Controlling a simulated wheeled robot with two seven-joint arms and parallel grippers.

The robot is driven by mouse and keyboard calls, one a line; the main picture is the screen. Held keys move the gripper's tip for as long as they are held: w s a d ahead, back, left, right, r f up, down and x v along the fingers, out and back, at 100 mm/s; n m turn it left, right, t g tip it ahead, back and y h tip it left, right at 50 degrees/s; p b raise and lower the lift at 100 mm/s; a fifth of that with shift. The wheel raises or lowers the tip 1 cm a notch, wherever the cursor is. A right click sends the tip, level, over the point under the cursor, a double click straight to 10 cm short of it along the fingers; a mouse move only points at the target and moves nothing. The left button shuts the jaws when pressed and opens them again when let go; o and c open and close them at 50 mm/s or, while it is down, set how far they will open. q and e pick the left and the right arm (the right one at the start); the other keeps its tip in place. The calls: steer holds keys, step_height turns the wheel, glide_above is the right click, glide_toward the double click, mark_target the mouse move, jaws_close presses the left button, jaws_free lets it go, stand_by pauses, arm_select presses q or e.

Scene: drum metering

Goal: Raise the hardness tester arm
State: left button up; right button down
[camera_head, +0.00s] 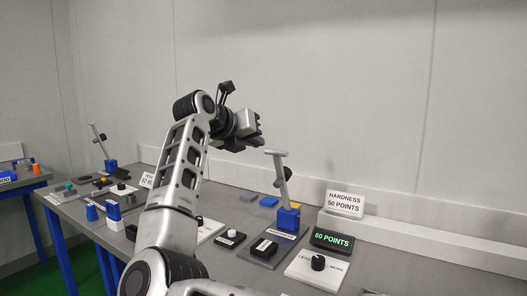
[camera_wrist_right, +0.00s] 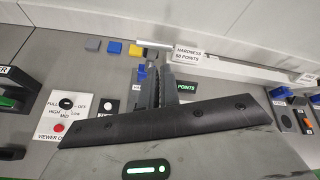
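The hardness tester (camera_head: 288,217) stands on the bench right of centre in the head view, with a blue base and a grey, slightly tilted arm (camera_head: 281,178) topped by a short crossbar. Its blue part also shows beside the fingers in the right wrist view (camera_wrist_right: 142,73). My right gripper (camera_head: 256,139) hangs in the air left of and above the crossbar, apart from it in the head view. In the right wrist view its dark fingers (camera_wrist_right: 160,86) appear close together, and whether a gap remains is unclear. I see nothing held. My left gripper is out of view.
A display reading 60 POINTS (camera_head: 332,241) and a sign reading HARDNESS 50 POINTS (camera_head: 345,203) stand right of the tester. A white knob panel (camera_head: 316,270) lies in front. Blue and yellow blocks (camera_head: 269,202) lie behind left. The wall is close behind; air above the bench is free.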

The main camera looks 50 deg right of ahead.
step_height(320, 180, down, 4)
steer(key=a+n+h, duration=0.2)
steer(key=n+h, duration=0.1)
steer(key=n, duration=0.9)
steer(key=n+t+h, duration=0.2)
steer(key=n+h, duration=0.2)
steer(key=n, duration=1.6)
glide_toward(275, 152)
steer(key=x, duration=0.6)
steer(key=shift+w+d+f, duration=0.2)
steer(key=shift+d+f, duration=0.1)
steer(key=shift+d, duration=0.05)
steer(key=d+r+p, duration=0.1)
steer(key=p, duration=0.2)
steer(key=shift+r, duration=0.1)
steer(key=shift+d+p, duration=0.25)
steer(key=shift+p, duration=0.25)
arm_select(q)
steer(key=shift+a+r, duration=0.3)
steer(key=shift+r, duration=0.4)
